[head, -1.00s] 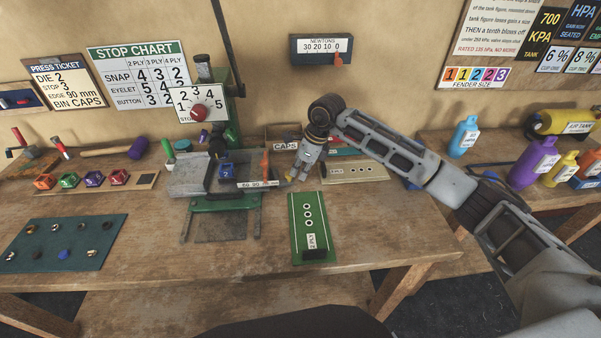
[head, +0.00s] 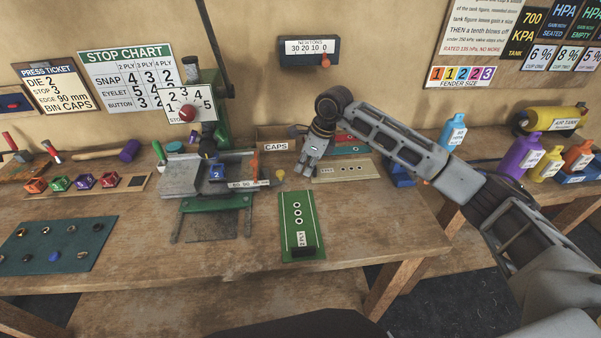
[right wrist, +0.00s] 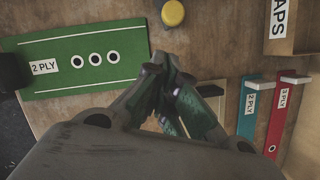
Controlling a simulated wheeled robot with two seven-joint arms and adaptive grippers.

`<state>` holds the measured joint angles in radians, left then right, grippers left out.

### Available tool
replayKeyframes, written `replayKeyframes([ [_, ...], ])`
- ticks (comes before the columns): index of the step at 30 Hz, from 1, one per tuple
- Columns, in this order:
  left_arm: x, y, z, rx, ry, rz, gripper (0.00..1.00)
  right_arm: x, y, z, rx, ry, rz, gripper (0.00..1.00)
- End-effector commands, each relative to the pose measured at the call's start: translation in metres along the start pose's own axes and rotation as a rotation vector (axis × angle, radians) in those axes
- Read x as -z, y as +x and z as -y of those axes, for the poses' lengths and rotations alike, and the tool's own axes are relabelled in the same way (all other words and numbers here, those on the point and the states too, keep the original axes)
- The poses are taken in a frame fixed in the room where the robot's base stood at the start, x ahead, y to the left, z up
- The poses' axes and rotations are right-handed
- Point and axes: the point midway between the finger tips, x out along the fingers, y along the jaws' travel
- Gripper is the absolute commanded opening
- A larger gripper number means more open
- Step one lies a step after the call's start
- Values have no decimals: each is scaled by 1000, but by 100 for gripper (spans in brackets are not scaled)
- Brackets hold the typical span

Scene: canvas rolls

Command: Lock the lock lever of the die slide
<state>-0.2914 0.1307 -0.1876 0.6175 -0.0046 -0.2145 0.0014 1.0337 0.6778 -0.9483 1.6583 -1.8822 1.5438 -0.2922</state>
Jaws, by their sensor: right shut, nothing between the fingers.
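The die slide is at the green press; its blue die marked 2 (head: 217,172) sits under the press head. An orange upright piece (head: 255,163) stands at the slide's right side. A small yellow knob (head: 280,173) is just right of the slide and also shows in the right wrist view (right wrist: 173,13). I cannot tell which of the two is the lock lever, or whether it is locked. My right gripper (head: 304,178) is shut and empty, right of the yellow knob and apart from it. Its fingertips (right wrist: 168,66) meet in the right wrist view. My left gripper is out of view.
A green 2 PLY board (head: 298,245) lies in front of my right gripper. A CAPS bin (head: 283,146) and a tan 3-hole board (head: 345,170) are behind and beside it. Colored dies (head: 85,182) and a dark mat (head: 60,245) lie left.

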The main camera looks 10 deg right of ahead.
Motion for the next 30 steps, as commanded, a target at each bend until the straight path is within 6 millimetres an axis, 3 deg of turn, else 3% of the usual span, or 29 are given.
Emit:
replayKeyframes([
  [18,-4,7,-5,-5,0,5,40,0,-77,4,1,1,0,0],
  [30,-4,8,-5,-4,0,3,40,0,-86,4,0,1,-1,0],
])
